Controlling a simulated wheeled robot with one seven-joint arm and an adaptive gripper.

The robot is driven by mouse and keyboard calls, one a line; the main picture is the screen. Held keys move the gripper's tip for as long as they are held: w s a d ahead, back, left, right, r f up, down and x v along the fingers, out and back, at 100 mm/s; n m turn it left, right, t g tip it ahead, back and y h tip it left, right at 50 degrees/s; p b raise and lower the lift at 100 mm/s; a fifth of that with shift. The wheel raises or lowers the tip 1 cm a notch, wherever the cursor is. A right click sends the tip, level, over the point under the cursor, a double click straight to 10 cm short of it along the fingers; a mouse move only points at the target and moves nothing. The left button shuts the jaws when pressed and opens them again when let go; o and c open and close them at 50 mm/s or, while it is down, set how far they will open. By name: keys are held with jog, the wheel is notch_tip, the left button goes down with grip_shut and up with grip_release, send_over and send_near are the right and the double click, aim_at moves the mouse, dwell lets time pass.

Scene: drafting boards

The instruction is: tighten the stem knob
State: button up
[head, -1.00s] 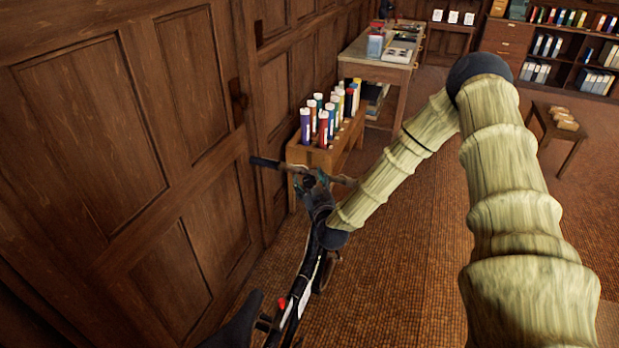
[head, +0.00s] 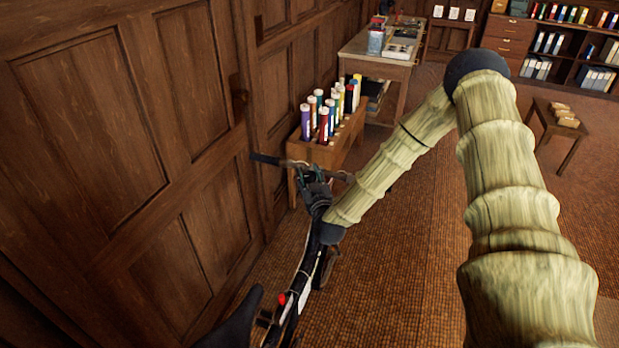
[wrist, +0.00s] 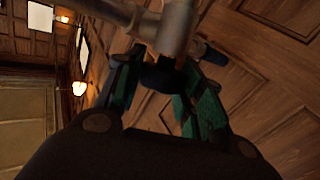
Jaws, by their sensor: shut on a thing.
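The stem knob (wrist: 160,78) is a dark, rounded piece below a grey metal stem (wrist: 176,28) in the wrist view. My gripper (wrist: 163,76) has its green-padded fingers on either side of the knob, closed on it. In the head view my gripper (head: 313,178) is at the front of a dark bicycle (head: 303,275), just by its handlebar (head: 268,159). The knob itself is hidden there by the gripper and the handlebar parts. The bicycle stands along the panelled wall.
A panelled wooden wall (head: 95,130) runs close along the left. A low wooden stand (head: 318,152) with several coloured tubes is just beyond the handlebar. A desk (head: 385,45) stands farther back. A small table (head: 560,130) is at right. The floor between is open.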

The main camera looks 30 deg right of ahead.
jog(key=m+h+b, duration=0.3)
jog(key=shift+f+g+h, duration=0.3)
jog(key=shift+g+h, duration=0.1)
jog(key=m+g+h+b, duration=0.2)
jog(key=m+h+b, duration=0.1)
jog(key=shift+m+h, duration=0.3)
jog(key=shift+h, duration=0.1)
jog(key=m+g+h+b, duration=0.2)
jog(key=m+g, duration=0.1)
jog(key=m+g+h+b, duration=0.2)
jog(key=m+g, duration=0.1)
jog(key=m+g+h+b, duration=0.1)
jog(key=m+g+h, duration=0.1)
jog(key=m+g, duration=0.1)
jog(key=shift+w+r+b, duration=0.1)
jog(key=shift+r+b, duration=0.15)
jog(key=shift+b, duration=0.15)
jog(key=m+g+b, duration=0.1)
jog(key=m+g, duration=0.2)
jog(key=g, duration=0.1)
jog(key=m+g+b, duration=0.1)
jog(key=m+g, duration=0.3)
jog(key=shift+r+g+y, duration=0.1)
jog(key=shift+g+y, duration=0.2)
jog(key=shift+g, duration=0.1)
jog(key=m+g+y, duration=0.3)
jog(key=m+g, duration=0.2)
jog(key=shift+m+g+y, duration=0.3)
jog(key=shift+y, duration=0.1)
jog(key=shift+m, duration=0.3)
